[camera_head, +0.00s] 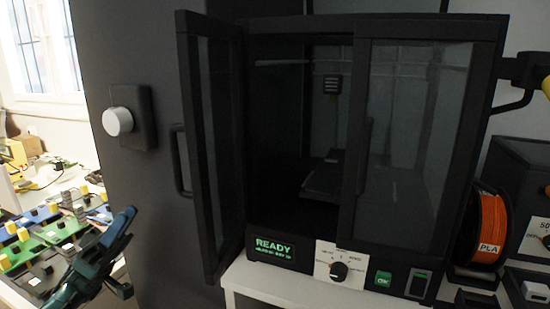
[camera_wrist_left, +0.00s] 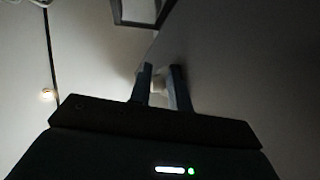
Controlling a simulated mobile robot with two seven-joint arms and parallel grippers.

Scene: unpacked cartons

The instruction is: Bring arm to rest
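My left gripper (camera_head: 126,218) shows at the lower left of the head view, pointing up in front of the dark wall panel. It is below the white round knob (camera_head: 118,121) and apart from it. In the left wrist view the two fingers of the left gripper (camera_wrist_left: 162,76) stand apart with a gap between them. A small pale shape (camera_wrist_left: 158,83) shows in or behind that gap; I cannot tell what it is. I see nothing clearly held. My right gripper is not in view.
A black printer cabinet (camera_head: 375,25) stands ahead, its left glass door (camera_head: 213,140) swung open towards me. Its display (camera_head: 273,249) reads READY. An orange spool (camera_head: 490,230) is at the right. A cluttered workbench (camera_head: 60,225) lies at the left, near my left arm.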

